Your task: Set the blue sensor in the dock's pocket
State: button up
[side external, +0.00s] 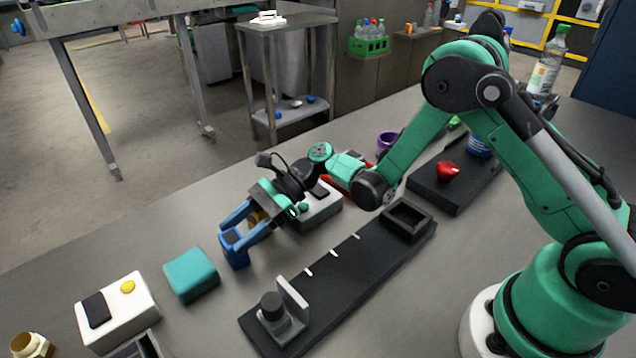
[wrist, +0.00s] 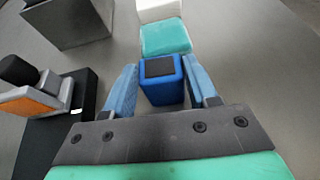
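The blue sensor (side external: 235,250), a small upright block with a black top pad, is between the two blue fingers of my gripper (side external: 236,236). In the wrist view the sensor (wrist: 164,92) sits between the fingertips of my gripper (wrist: 160,72), with a finger close along each side. Whether both fingers press on it, and whether its base touches the table, I cannot tell. A long dark plate (side external: 335,275) lies right of the gripper. A raised square-rimmed pocket (side external: 402,231) is at its far right end; it looks empty.
A grey bracket with a black knob (side external: 284,325) stands on the plate's near end. A teal block (side external: 191,276) and a white box with a yellow button (side external: 128,315) stand left of the sensor. A grey-and-white box (side external: 318,207) is behind my gripper. A red part (side external: 447,172) sits on another dark slab.

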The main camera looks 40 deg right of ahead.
aim_at(235, 234)
jog(key=o, duration=0.4)
jog(key=v, duration=0.4)
jog(key=shift+d+r, duration=0.15)
jog(key=shift+d, duration=0.1)
jog(key=shift+d+r, duration=0.4)
jog(key=shift+d, duration=0.1)
jog(key=s+d+r+n+t+h, duration=0.2)
jog(key=s+d+n+h, duration=0.1)
jog(key=n, duration=0.3)
jog(key=s+d+r+n+t+h, duration=0.1)
jog(key=s+d+r+n+h, duration=0.2)
jog(key=d+n+h, duration=0.1)
jog(key=s+d+r+n+t+h, duration=0.2)
jog(key=s+d+n+h, duration=0.2)
jog(key=n+h, duration=0.2)
jog(key=shift+r+n+t, duration=0.3)
jog(key=shift+r+n, duration=0.1)
jog(key=shift+n, duration=0.7)
jog(key=shift+o, duration=0.6)
jog(key=shift+s+d+n+h, duration=0.15)
jog(key=shift+d+n+h, duration=0.15)
jog(key=shift+n, duration=0.1)
